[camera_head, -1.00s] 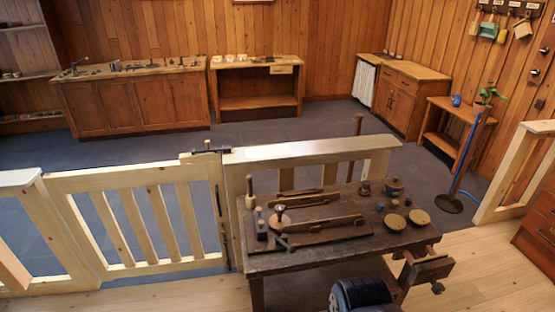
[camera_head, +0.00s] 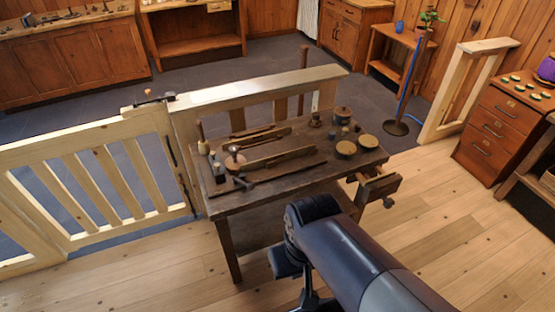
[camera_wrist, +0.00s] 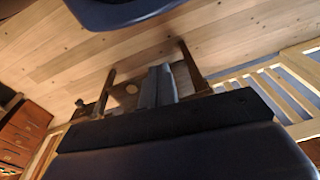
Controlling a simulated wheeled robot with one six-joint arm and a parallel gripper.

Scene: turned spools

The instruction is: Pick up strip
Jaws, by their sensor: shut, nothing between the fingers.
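Thin wooden strips lie on the dark workbench (camera_head: 245,200). One narrow strip (camera_head: 262,134) is toward the back of its top, and a longer wooden piece (camera_head: 275,158) lies in front of it. I cannot tell which is the task's strip. My gripper (camera_wrist: 157,85) shows in the wrist view with its grey fingers together and empty. It points toward the bench, whose legs show beyond it. In the head view my arm rises from the lower right in front of the bench, and the fingertips cannot be made out there.
The bench top also holds two round discs (camera_head: 346,148), a lidded pot (camera_head: 342,114) and small tools. A pale wooden gate (camera_head: 90,175) and rail (camera_head: 255,88) stand left and behind. A drawer cabinet (camera_head: 497,128) is at the right. Plank floor is clear right of the bench.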

